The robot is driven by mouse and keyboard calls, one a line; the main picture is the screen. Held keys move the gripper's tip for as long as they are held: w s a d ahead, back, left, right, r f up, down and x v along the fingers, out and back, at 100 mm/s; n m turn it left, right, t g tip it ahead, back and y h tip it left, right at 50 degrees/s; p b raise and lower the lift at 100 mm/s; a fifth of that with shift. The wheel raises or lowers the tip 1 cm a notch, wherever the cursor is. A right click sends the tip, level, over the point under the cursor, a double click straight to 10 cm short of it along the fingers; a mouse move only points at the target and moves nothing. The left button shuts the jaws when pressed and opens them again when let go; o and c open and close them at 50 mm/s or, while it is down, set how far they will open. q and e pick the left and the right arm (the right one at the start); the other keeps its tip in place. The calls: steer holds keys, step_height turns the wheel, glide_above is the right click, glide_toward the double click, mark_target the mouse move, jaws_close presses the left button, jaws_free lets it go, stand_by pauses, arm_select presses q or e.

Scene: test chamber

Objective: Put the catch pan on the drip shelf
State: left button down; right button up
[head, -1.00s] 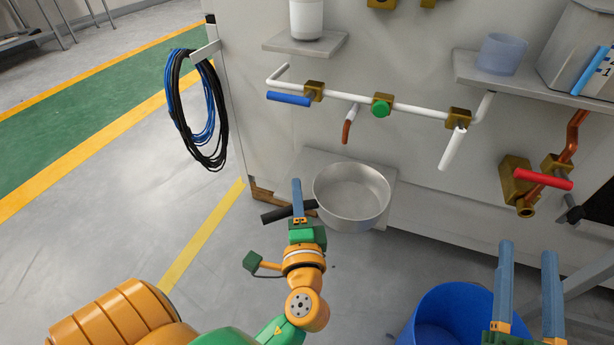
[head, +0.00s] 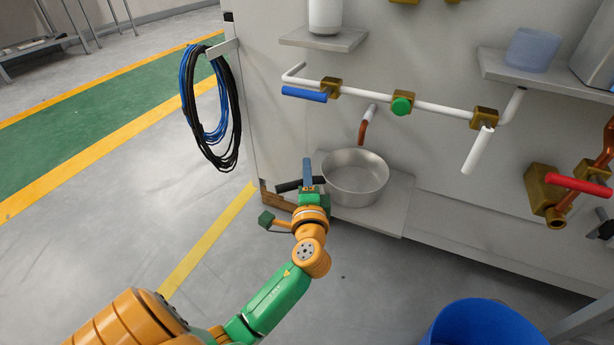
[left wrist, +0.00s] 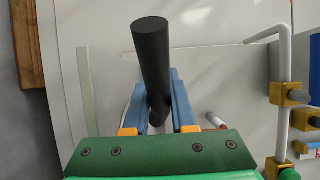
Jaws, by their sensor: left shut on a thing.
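The catch pan (head: 355,187) is a round, shiny metal pan with a black handle (head: 287,186). In the head view it appears upright over the drip shelf (head: 393,214), a grey plate low on the wall panel. I cannot tell whether its base touches the shelf. My left gripper (head: 307,174) is shut on the handle, left of the bowl. In the left wrist view the dark handle (left wrist: 150,55) stands between the blue fingers (left wrist: 162,105), and the pan's bowl is mostly hidden. My right gripper is out of view.
A copper-tipped spout (head: 363,130) hangs just above the pan. Above it runs a white pipe (head: 437,108) with blue, green and white valve handles. Cable coils (head: 208,110) hang at left. A blue bucket (head: 485,325) stands on the floor at lower right.

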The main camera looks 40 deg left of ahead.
arm_select(q)
steer(key=c, duration=0.7)
jaws_free()
steer(key=shift+c, duration=0.2)
